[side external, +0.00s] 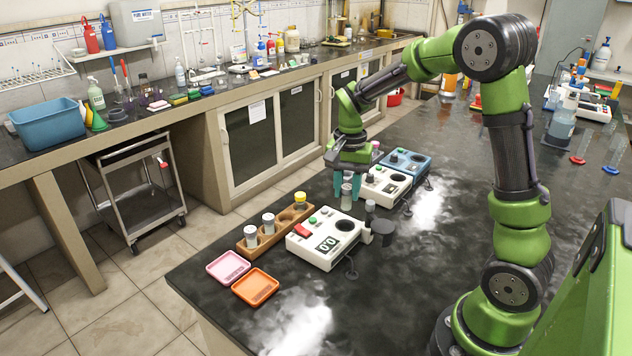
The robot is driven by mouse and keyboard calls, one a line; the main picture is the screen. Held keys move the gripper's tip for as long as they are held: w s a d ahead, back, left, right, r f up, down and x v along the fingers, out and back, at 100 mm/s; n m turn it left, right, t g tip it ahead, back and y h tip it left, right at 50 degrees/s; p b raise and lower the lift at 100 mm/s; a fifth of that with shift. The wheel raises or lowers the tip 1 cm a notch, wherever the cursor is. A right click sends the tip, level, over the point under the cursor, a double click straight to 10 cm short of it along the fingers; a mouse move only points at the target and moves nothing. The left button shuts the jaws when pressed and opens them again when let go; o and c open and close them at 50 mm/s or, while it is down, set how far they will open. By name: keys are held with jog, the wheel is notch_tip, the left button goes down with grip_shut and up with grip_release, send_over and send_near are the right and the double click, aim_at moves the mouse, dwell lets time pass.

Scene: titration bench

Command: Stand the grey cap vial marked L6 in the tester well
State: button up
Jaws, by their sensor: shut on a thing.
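My gripper (348,192) is shut on a vial (346,202), fingers pointing down. The vial is upright and partly hidden by the fingers; its marking cannot be read. It is above and slightly behind the white tester (318,252), which has a red button, a green button and a display. The tester's dark round well (345,225) shows at its far right end. Other vials stand in the wooden rack (279,232) at the tester's left: two grey-capped ones (252,236) (268,224) and a yellow-capped one (300,200). One rack hole between them looks empty.
A dark round lid (383,228) and a short grey post (369,210) stand at the tester's right. A second white device (385,188) and a blue one (408,165) stand behind. Pink (228,267) and orange (255,287) trays lie near the bench's front edge.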

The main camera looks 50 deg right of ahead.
aim_at(348, 199)
jog(key=shift+f, duration=2.2)
jog(key=shift+f, duration=1.7)
dwell(0.4)
jog(key=o, duration=1.2)
jog(key=shift+s+d, duration=0.1)
jog(key=shift+c, duration=0.3)
jog(key=shift+d+r, duration=0.1)
jog(key=shift+r, duration=1.7)
jog(key=shift+o, duration=0.5)
jog(key=shift+r, duration=0.3)
jog(key=shift+o, duration=0.2)
jog(key=shift+r, duration=0.95)
